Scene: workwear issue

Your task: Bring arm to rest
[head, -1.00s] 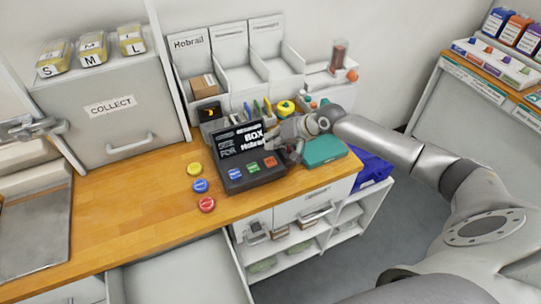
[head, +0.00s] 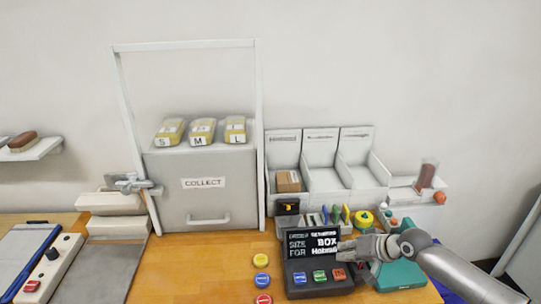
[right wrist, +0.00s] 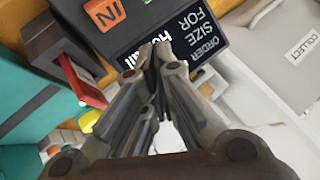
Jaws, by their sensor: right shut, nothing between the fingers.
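My right arm (head: 462,272) comes in from the lower right of the head view. My right gripper (head: 347,246) is shut and empty, beside the right edge of the black order terminal (head: 300,270). In the right wrist view the fingertips (right wrist: 150,52) meet in front of the terminal's screen (right wrist: 188,32), with an orange button (right wrist: 104,12) nearby. Whether the fingers touch the terminal I cannot tell. My left gripper is not in view.
A teal box (head: 402,275) lies right of the terminal, close to my wrist. Yellow, blue and red buttons (head: 262,281) are on the wooden counter (head: 190,270) to the left. White bins (head: 322,180) and a grey COLLECT cabinet (head: 170,205) stand behind.

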